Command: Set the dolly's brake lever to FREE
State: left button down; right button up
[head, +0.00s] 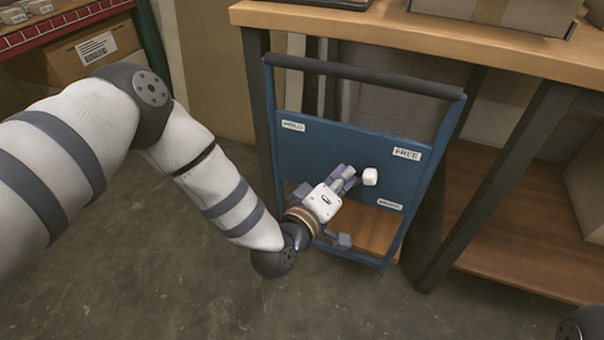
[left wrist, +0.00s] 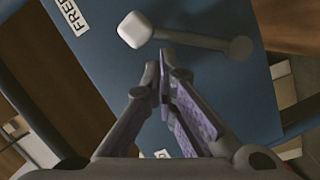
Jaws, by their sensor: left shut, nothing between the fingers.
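The blue dolly (head: 350,150) stands upright in front of the workbench, with a HOLD label (head: 292,126) at left and a FREE label (head: 406,153) at right. The brake lever's white knob (head: 370,176) is below and left of FREE. In the left wrist view, the grey lever arm (left wrist: 200,40) runs from its round pivot to the knob (left wrist: 135,29), on the side toward the FREE label (left wrist: 72,15). My left gripper (head: 354,172) is shut and empty, its fingertips (left wrist: 160,75) just beside the lever, contact unclear. My right gripper is out of view.
The wooden workbench (head: 400,35) overhangs behind the dolly, with a dark leg (head: 495,190) to its right. Cardboard boxes (head: 90,58) sit on a shelf at upper left. The concrete floor (head: 160,270) in front is clear.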

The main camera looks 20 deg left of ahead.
pick_arm(q)
jog(key=shift+d, duration=0.35)
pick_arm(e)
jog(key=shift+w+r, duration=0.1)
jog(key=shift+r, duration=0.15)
pick_arm(q)
jog(key=shift+d+f, duration=0.1)
jog(key=shift+f, duration=0.05)
